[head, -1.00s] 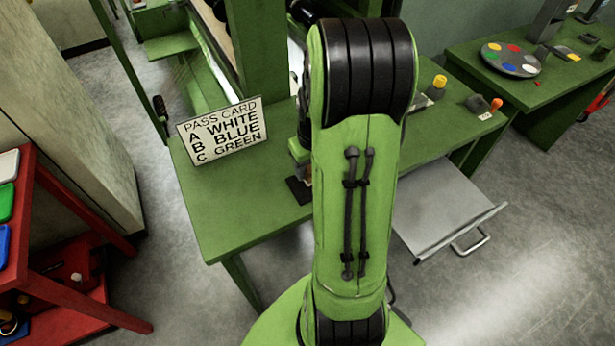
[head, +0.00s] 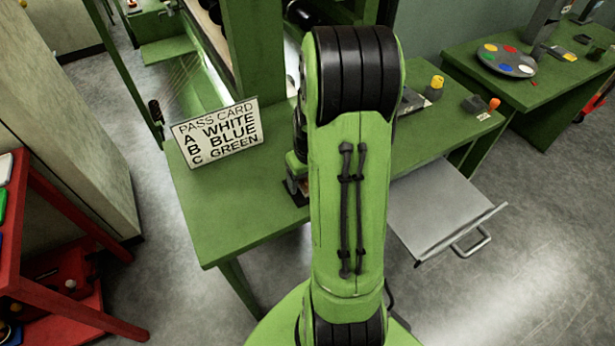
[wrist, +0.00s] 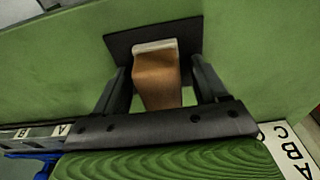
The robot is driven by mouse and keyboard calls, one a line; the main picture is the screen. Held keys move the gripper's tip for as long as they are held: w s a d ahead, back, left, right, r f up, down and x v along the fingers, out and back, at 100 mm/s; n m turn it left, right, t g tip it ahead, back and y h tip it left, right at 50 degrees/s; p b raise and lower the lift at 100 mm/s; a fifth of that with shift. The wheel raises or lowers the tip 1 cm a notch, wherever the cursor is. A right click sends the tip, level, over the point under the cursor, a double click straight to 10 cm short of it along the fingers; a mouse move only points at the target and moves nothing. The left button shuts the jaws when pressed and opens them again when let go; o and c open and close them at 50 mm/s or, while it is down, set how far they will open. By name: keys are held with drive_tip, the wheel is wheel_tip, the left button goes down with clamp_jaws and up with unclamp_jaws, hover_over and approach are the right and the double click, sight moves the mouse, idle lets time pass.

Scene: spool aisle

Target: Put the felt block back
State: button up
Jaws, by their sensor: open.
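A brown block with a pale strip along one edge, which looks like the felt block (wrist: 158,80), stands on a dark square pad (wrist: 118,43) on the green bench. My gripper (wrist: 158,72) is open in the wrist view. Its two dark fingers are on either side of the block, with a small gap showing at each side. In the head view my arm hides most of the block and gripper; the edge of the dark pad (head: 292,196) shows left of the arm.
A pass card (head: 218,131) reading A white, B blue, C green stands on the green bench (head: 235,215). A grey drawer (head: 440,205) is pulled out at right. A red rack (head: 60,205) stands at left. A round palette (head: 506,61) lies on the far-right bench.

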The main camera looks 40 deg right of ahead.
wheel_tip(320, 180, up, 12)
drive_tip(key=s+p, duration=0.1)
drive_tip(key=p, duration=0.3)
drive_tip(key=s+a+r+n+t, duration=0.1)
drive_tip(key=s+a+r+t, duration=0.1)
drive_tip(key=a+r, duration=0.7)
drive_tip(key=s+a+r+n+t, duration=0.1)
drive_tip(key=s+a+n+t, duration=0.1)
drive_tip(key=s+a, duration=0.6)
drive_tip(key=a, duration=0.3)
drive_tip(key=shift+r, duration=0.1)
